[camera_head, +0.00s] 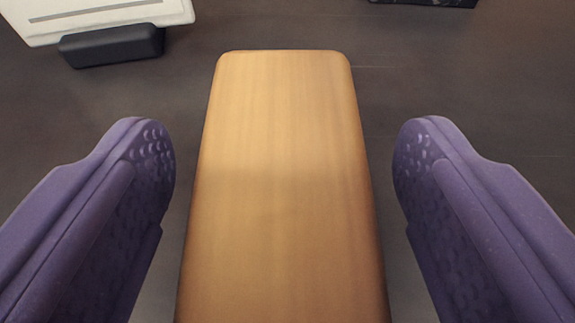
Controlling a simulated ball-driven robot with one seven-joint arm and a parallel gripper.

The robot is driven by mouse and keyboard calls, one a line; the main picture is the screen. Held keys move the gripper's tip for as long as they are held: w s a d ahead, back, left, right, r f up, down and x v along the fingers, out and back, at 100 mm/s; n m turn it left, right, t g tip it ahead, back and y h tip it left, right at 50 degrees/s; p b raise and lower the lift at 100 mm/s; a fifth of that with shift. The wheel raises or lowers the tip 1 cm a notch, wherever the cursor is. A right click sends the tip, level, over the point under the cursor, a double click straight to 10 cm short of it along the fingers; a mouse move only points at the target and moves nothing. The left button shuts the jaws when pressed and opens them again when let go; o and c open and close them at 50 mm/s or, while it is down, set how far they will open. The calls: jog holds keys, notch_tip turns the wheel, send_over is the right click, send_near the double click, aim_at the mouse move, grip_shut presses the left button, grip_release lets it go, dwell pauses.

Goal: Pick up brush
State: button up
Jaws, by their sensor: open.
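A long wooden block with rounded corners, which looks like the brush's wooden back (284,180), lies lengthwise in the middle of the head camera view. Its near end runs out of the bottom of the picture, and no bristles show. My gripper (284,165) is open, with one purple finger on each side of the wood. A gap shows between each finger and the wood, so neither appears to touch it. Nothing is held.
A white object (95,15) with a dark grey padded part (112,45) is at the top left. A black object (425,2) is cut off at the top edge, right of centre.

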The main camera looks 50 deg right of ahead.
jog(key=c, duration=1.3)
